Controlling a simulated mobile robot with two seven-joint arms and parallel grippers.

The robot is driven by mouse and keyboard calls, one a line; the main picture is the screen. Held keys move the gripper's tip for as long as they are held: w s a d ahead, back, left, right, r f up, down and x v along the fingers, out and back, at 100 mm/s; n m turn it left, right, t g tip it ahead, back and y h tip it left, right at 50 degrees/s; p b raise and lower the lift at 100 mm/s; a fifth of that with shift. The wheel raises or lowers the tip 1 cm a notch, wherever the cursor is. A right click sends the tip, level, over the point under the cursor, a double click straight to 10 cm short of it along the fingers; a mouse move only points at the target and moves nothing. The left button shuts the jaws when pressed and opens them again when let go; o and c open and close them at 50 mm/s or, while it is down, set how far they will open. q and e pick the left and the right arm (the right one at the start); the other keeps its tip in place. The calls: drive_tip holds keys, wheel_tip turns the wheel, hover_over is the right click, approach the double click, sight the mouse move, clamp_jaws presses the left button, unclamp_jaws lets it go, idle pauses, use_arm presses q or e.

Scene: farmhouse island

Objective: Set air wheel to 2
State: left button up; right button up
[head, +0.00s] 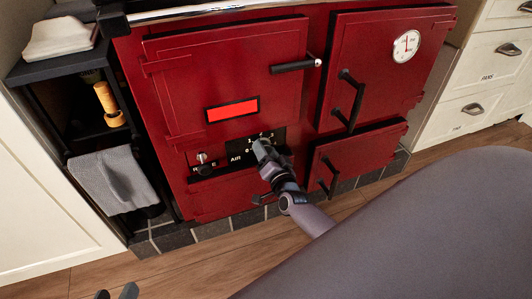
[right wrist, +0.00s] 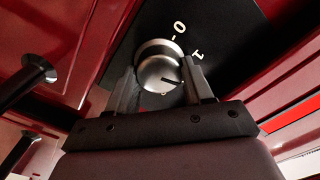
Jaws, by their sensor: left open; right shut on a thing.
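The air wheel (right wrist: 158,68) is a round silver knob on a black plate (right wrist: 225,40) in the right wrist view. A dark line on its face points right and slightly down, past the 1 mark, toward my right finger; no numeral shows there. The 0 and 1 marks are readable. My right gripper (right wrist: 160,85) is shut on the wheel, one finger on each side. In the head view my right gripper (head: 263,150) covers the wheel beside the AIR label (head: 235,158). My left gripper (head: 116,293) is open and empty at the bottom left edge, only its tips showing.
The red range cooker (head: 225,65) has black door handles (head: 352,100) to the right of the plate. A small knob (head: 203,159) is to its left. A grey towel (head: 112,180) hangs at the left. The wood floor (head: 190,275) in front is clear.

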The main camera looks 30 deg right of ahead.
drive_tip(key=shift+w+d+r+m, duration=0.1)
drive_tip(key=shift+r+m, duration=0.05)
drive_tip(key=shift+m, duration=0.45)
drive_tip(key=shift+d+r+m, duration=0.1)
drive_tip(key=shift+m, duration=0.5)
drive_tip(key=shift+b, duration=0.3)
drive_tip(key=o, duration=1)
drive_tip(key=shift+f, duration=0.15)
